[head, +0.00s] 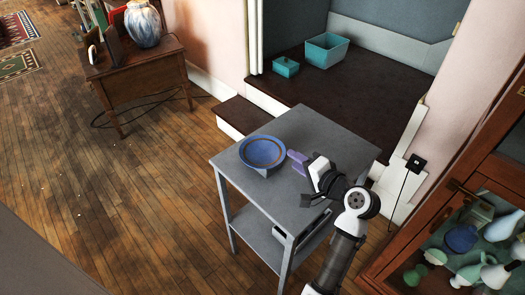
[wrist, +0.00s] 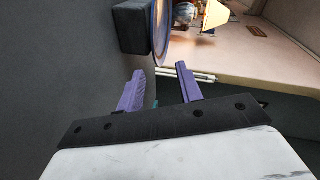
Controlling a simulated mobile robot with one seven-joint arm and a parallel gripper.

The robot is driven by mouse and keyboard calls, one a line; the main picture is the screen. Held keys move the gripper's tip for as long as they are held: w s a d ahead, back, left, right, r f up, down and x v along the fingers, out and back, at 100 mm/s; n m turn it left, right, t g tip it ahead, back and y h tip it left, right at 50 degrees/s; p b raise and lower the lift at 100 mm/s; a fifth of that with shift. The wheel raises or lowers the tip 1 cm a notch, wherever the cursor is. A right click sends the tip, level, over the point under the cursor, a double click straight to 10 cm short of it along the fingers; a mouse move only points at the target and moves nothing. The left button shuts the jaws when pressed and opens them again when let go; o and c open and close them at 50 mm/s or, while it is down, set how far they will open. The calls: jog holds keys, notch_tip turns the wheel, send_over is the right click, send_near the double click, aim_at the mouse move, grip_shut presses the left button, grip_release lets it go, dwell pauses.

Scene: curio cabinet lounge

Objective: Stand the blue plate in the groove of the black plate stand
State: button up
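The blue plate (head: 263,150), with a brownish ring, is on the grey table and shows its face up to the head view. In the wrist view its rim (wrist: 161,30) is nearly edge-on against a dark block (wrist: 131,27), which looks like the plate stand. In the head view only a small part of a block (head: 266,173) shows below the plate. The groove is hidden, and I cannot tell that the plate is in it. My gripper (head: 293,156) is just right of the plate, with purple fingers. In the wrist view the fingers (wrist: 160,70) are apart with nothing gripped.
The grey side table (head: 325,140) has free room behind and right of the plate. A glass-fronted cabinet (head: 450,220) with several vessels stands at the right. Teal boxes (head: 325,50) sit in the alcove behind. A wooden cabinet (head: 140,75) with a vase stands back left.

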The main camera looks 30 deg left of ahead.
aim_at(283, 152)
jog(key=shift+w+p+x, duration=0.25)
jog(key=shift+p+x, duration=0.3)
jog(key=shift+x, duration=2.15)
jog(key=shift+d+f, duration=0.1)
jog(key=shift+d, duration=0.05)
grip_shut()
